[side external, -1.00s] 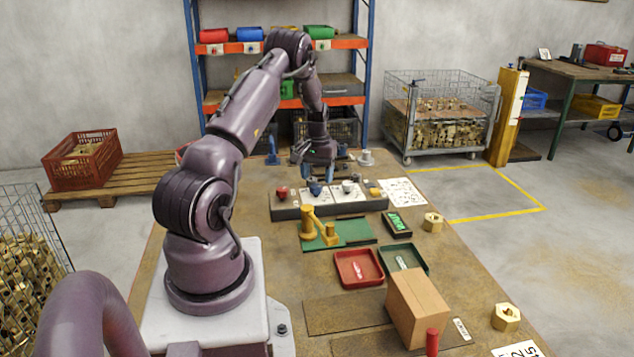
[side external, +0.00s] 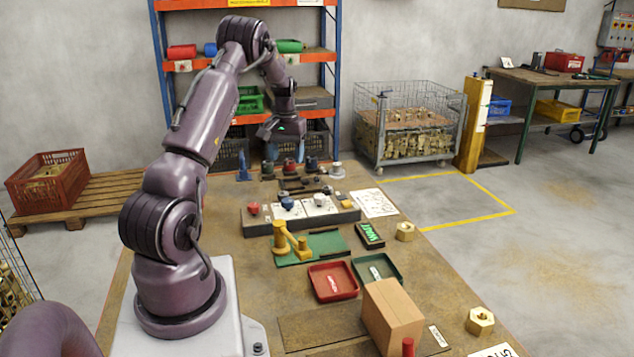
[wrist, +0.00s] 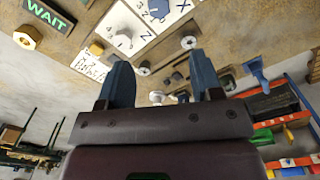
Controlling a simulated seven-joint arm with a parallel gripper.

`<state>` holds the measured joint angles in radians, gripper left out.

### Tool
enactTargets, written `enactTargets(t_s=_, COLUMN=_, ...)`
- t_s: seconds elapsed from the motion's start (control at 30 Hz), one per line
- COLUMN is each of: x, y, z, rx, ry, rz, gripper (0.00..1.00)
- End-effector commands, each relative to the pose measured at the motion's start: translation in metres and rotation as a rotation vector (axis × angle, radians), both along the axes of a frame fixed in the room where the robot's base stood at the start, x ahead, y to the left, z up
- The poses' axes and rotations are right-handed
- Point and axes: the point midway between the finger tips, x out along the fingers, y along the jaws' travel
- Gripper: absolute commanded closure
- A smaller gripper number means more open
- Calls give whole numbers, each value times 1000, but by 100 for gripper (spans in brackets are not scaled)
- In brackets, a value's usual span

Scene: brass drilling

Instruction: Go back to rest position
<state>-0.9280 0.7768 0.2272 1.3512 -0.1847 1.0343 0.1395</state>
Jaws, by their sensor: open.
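My gripper (side external: 282,138) hangs in the air above the far end of the bench, clear of the control panel (side external: 262,228). In the wrist view its two blue-grey fingers (wrist: 162,80) are spread apart with nothing between them. The panel carries a red knob (side external: 253,208), a blue knob (side external: 287,203) and a white knob (side external: 319,199). In the wrist view a grey-blue knob (wrist: 158,8) and a white knob (wrist: 123,40) show on white dial plates, beyond the fingers.
Behind the panel stand several small knobs and parts, with a blue upright piece (side external: 243,167) at their left. A small display reading WAIT (side external: 370,235), a brass nut (side external: 405,231), a red tray (side external: 333,281) and a cardboard box (side external: 391,316) lie nearer. A shelf rack (side external: 160,60) stands behind.

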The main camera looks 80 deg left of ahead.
Motion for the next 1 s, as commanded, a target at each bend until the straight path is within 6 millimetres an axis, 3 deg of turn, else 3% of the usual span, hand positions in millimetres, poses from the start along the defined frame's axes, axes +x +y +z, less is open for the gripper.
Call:
enactTargets(t_s=0.17, x=-3, y=-2, z=-4, rx=-2, ry=9, rz=15, gripper=40)
enactTargets(t_s=0.27, x=-12, y=-17, z=-14, rx=-36, ry=34, rz=28, gripper=40)
enactTargets(t_s=0.37, x=-8, y=-47, z=1, rx=-44, ry=29, rz=1, gripper=40)
enactTargets(t_s=0.57, x=19, y=-135, z=53, rx=-16, ry=-18, rz=-152, gripper=40)
enactTargets(t_s=0.7, x=28, y=-208, z=88, rx=22, ry=-67, rz=-305, gripper=40)
enactTargets(t_s=0.87, x=19, y=-288, z=118, rx=77, ry=-133, rz=-495, gripper=40)
enactTargets(t_s=1.0, x=-1, y=-348, z=134, rx=133, ry=-205, rz=-670, gripper=40)
